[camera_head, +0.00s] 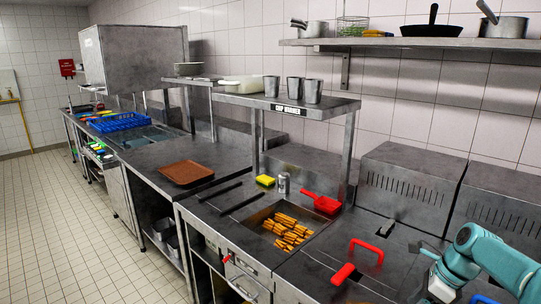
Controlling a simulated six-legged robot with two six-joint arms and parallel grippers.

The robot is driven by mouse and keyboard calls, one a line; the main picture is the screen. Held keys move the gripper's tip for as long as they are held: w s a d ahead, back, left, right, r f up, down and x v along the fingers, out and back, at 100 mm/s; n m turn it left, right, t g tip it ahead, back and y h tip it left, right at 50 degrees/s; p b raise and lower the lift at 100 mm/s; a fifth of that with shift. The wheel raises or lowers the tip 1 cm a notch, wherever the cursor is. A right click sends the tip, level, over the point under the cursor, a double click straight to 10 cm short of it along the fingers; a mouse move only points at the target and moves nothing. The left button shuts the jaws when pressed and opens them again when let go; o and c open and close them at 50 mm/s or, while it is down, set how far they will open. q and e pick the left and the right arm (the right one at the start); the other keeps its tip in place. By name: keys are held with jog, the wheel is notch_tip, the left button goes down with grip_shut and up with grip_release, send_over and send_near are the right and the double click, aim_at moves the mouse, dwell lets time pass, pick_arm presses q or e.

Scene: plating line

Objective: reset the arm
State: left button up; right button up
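One teal arm of mine (490,258) comes in from the right edge, low in the head view, over the right end of the steel counter. It ends in a white wrist part (441,287) near the bottom edge. A dark grey piece (428,251) shows beside the wrist. I cannot make out the fingertips, so whether this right gripper is open or shut is unclear. No held object can be made out. My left arm and gripper are not in view.
Red handles (366,250) stand on the counter left of my arm. Fries (287,231) lie in a sunken basin, with a red scoop (321,202), yellow sponge (265,181) and metal can (284,183) behind. A shelf with metal cups (295,88) overhangs. The tiled floor left is clear.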

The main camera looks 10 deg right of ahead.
jog(key=s+a+f+n+g, duration=0.2)
jog(key=s+a+f+n, duration=0.25)
jog(key=a+f, duration=0.65)
jog(key=s+a+f+n+g, duration=0.35)
jog(key=s+a+f, duration=0.25)
jog(key=a+f, duration=0.5)
jog(key=s+a+f+n+t, duration=0.2)
jog(key=s+a+f+n, duration=0.1)
jog(key=s+n, duration=0.3)
jog(key=s+a+f+n+t, duration=0.2)
jog(key=s+n, duration=0.4)
jog(key=n, duration=0.4)
jog(key=shift+a+f+n, duration=0.3)
jog(key=shift+a+f, duration=0.5)
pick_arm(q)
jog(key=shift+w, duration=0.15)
pick_arm(e)
jog(key=shift+w+f, duration=0.1)
